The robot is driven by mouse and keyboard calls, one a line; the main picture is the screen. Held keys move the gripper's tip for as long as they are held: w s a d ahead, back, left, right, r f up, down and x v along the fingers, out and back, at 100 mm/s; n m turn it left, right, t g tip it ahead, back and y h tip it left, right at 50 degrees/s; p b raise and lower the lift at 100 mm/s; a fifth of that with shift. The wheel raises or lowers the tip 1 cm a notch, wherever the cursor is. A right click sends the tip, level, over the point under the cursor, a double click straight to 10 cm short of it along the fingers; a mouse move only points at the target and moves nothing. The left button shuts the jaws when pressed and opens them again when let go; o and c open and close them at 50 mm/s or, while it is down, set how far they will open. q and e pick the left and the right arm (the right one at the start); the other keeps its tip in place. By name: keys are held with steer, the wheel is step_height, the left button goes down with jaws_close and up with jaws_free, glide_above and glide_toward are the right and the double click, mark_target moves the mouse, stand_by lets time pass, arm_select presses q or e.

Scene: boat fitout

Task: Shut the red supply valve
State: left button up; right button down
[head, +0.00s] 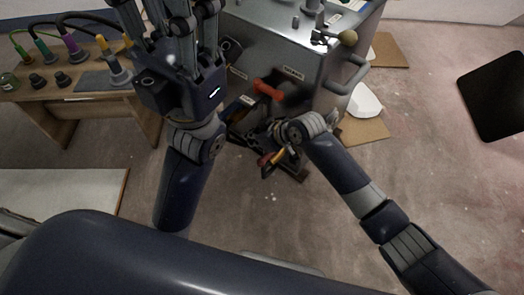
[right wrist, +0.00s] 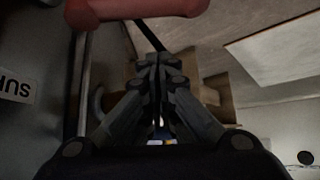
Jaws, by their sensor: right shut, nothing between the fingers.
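The red valve handle (head: 268,90) is a short bar on the front of the grey metal cabinet, in the middle of the head view. In the right wrist view the red handle (right wrist: 140,9) crosses the top left, close to the camera. My right gripper (head: 262,131) is just below the handle in the head view, partly hidden by its own wrist. Its fingers (right wrist: 160,62) are together and empty, apart from the handle in the picture. My left gripper (head: 178,28) points up at the upper left of the head view; its fingertips are cut off.
A wooden bench (head: 35,90) with coloured cable plugs stands at the left. Cardboard (head: 365,130) and a black panel (head: 495,95) are at the right.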

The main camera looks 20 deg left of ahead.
mark_target(269, 155)
steer(key=d, duration=0.1)
steer(key=s+d+f+b, duration=0.1)
steer(key=d, duration=0.1)
steer(key=shift+s+d+f, duration=0.1)
steer(key=shift+s+d, duration=0.05)
steer(key=shift+s, duration=0.05)
stand_by(0.4)
